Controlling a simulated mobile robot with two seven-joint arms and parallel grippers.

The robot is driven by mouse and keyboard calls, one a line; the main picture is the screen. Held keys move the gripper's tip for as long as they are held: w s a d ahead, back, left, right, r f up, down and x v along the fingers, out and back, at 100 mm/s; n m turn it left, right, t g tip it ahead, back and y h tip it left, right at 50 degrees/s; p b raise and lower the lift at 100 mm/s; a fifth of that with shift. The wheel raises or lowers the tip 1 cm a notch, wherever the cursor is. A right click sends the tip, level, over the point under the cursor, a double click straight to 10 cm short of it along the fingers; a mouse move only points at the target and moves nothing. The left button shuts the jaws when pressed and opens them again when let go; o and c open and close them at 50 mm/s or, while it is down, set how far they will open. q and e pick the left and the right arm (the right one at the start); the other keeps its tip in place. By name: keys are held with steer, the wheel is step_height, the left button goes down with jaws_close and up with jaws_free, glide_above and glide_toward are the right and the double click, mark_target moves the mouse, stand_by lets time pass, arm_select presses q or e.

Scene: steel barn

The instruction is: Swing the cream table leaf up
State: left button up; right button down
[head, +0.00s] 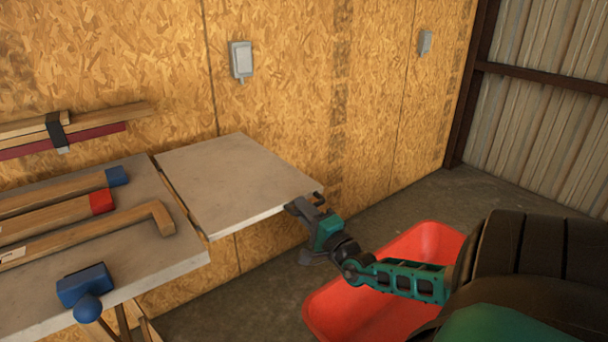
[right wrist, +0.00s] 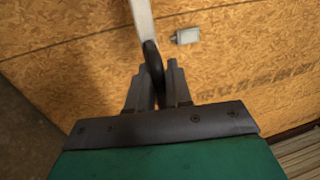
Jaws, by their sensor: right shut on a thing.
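The cream table leaf (head: 235,180) is a pale flat panel, raised about level with the worktop (head: 165,255) to its left, with a narrow gap between them. My right gripper (head: 305,203) is at the leaf's near right corner. The leaf's underside is hidden. My left gripper is not in view.
Wooden-handled tools (head: 60,215) and a blue vise-like piece (head: 85,290) are on the worktop. A red wheelbarrow-like tub (head: 350,300) stands on the floor below my right arm. An OSB wall with grey boxes (head: 241,60) is behind.

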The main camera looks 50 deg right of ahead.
steer(key=c, duration=1.2)
jaws_free()
steer(key=shift+r, duration=0.3)
steer(key=shift+f, duration=0.1)
steer(key=p+v, duration=0.1)
steer(key=v, duration=1.1)
steer(key=shift+s+f, duration=0.1)
steer(key=shift+s, duration=0.3)
